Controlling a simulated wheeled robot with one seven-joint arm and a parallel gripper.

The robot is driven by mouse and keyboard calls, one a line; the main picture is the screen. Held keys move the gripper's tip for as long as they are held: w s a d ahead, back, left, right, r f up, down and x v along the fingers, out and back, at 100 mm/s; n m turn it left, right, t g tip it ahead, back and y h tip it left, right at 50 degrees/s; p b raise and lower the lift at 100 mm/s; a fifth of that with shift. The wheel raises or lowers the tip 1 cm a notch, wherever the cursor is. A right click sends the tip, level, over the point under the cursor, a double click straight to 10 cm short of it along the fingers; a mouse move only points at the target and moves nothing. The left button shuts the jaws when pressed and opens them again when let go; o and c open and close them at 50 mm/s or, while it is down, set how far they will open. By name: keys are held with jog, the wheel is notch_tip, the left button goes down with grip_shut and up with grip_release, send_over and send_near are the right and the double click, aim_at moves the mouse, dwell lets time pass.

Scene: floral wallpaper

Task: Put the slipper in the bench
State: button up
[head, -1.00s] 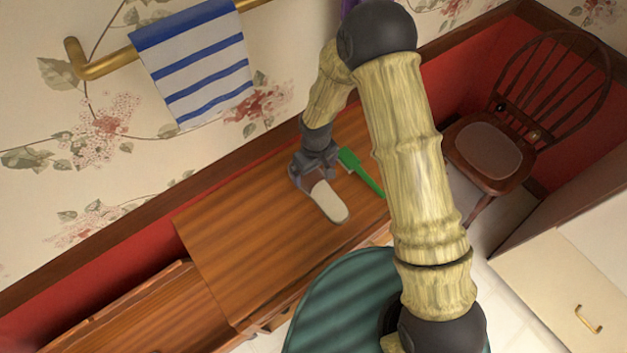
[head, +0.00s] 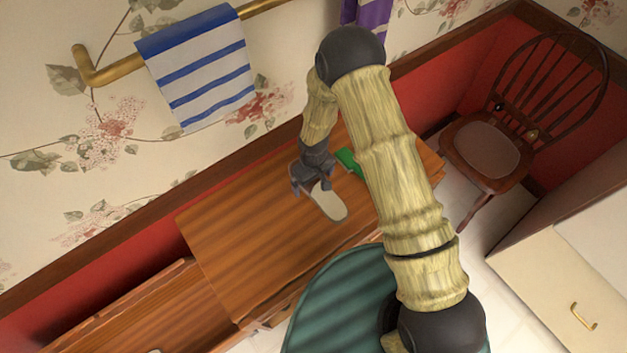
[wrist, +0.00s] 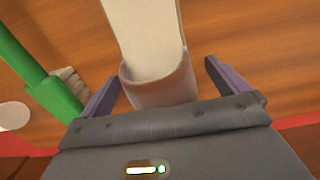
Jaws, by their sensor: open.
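The slipper (head: 328,206), with a pale sole and a greyish upper, lies on the wooden bench top (head: 240,240) in the head view. It also shows in the wrist view (wrist: 145,40), its rounded upper towards me. My gripper (head: 314,184) is low over the upper end of the slipper. In the wrist view my gripper (wrist: 160,78) is open, with one dark finger on each side of the slipper's upper. A gap shows on the right side. Whether the left finger touches is hard to tell.
A green brush (wrist: 50,92) lies just left of the fingers in the wrist view. A lower wooden section (head: 150,315) is at the lower left. A striped towel (head: 198,70) hangs on a brass rail. A chair (head: 487,155) stands right. The bench top left of the slipper is clear.

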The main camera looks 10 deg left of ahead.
dwell(0.3)
jog(key=c, duration=1.2)
notch_tip(320, 180, up, 10)
jog(key=shift+r+b, duration=0.1)
jog(key=shift+b, duration=1.05)
